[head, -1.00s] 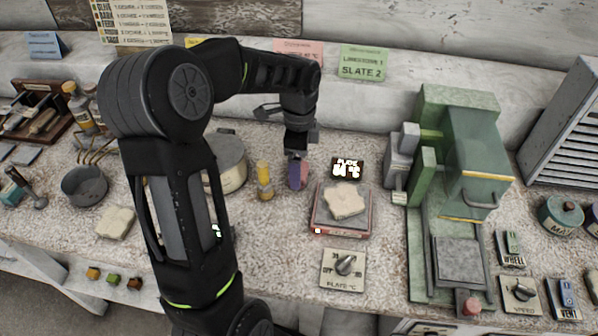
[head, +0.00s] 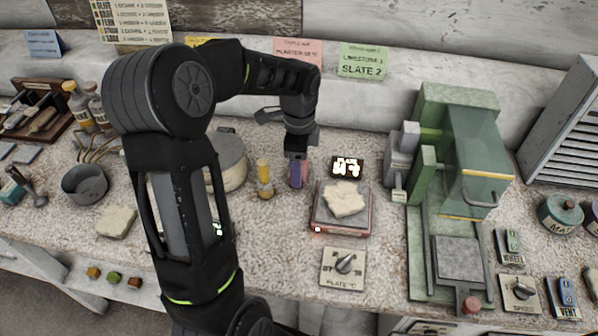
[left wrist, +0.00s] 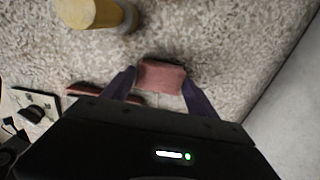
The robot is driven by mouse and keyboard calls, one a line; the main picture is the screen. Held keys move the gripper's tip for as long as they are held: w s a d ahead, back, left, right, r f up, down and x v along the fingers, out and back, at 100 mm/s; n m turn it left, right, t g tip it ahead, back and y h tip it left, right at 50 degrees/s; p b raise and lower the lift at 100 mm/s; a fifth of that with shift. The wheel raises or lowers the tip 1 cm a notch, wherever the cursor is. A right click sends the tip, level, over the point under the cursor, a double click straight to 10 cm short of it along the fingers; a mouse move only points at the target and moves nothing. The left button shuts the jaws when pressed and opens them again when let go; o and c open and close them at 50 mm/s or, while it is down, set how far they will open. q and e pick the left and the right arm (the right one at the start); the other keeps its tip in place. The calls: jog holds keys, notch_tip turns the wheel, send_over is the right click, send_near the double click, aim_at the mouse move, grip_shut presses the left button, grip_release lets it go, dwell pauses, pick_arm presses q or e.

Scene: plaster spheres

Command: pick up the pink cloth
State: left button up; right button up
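The pink cloth (left wrist: 161,75) is a small, folded-looking pad on the speckled bench in the left wrist view. In the head view only a sliver of it (head: 305,176) shows beside my fingers. My left gripper (head: 298,184) points down at the bench between the yellow-topped bottle and the heating plate. Its purple fingers are spread apart, one on each side of the cloth, in the left wrist view (left wrist: 160,80). I cannot tell whether they touch it. My right gripper is not in view.
A yellow-topped bottle (head: 264,180) stands close to the left of my gripper. A red-edged plate (head: 341,226) with a pale lump (head: 345,200) is to its right, with a small display (head: 347,168) behind. A green machine (head: 470,160) stands further right.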

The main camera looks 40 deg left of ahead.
pick_arm(q)
jog(key=c, duration=0.9)
notch_tip(320, 180, up, 10)
jog(key=shift+b, duration=0.3)
dwell(0.3)
jog(key=o, duration=0.8)
jog(key=c, duration=0.7)
